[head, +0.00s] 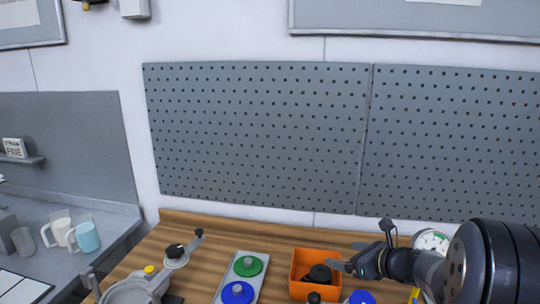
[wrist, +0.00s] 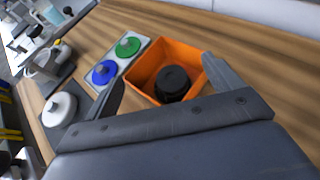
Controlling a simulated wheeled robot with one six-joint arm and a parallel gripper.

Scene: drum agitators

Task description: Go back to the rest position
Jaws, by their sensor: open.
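My gripper (head: 345,257) is open and empty above the wooden bench at the right of the head view. In the wrist view my gripper (wrist: 162,78) has its two fingers spread wide, with an orange bin (wrist: 140,79) below and between them. A black round part (wrist: 172,82) lies inside the bin. The orange bin (head: 299,290) also shows in the head view, partly behind my gripper, with the black part (head: 319,274) in it. No finger visibly touches the bin or the part.
A grey tray (head: 262,287) holds a green disc (head: 248,265) and a blue disc (head: 237,293) left of the bin. A metal device with an arm (head: 174,257) stands farther left. A gauge (head: 431,240) is beside my arm. A pegboard (head: 255,130) rises behind the bench.

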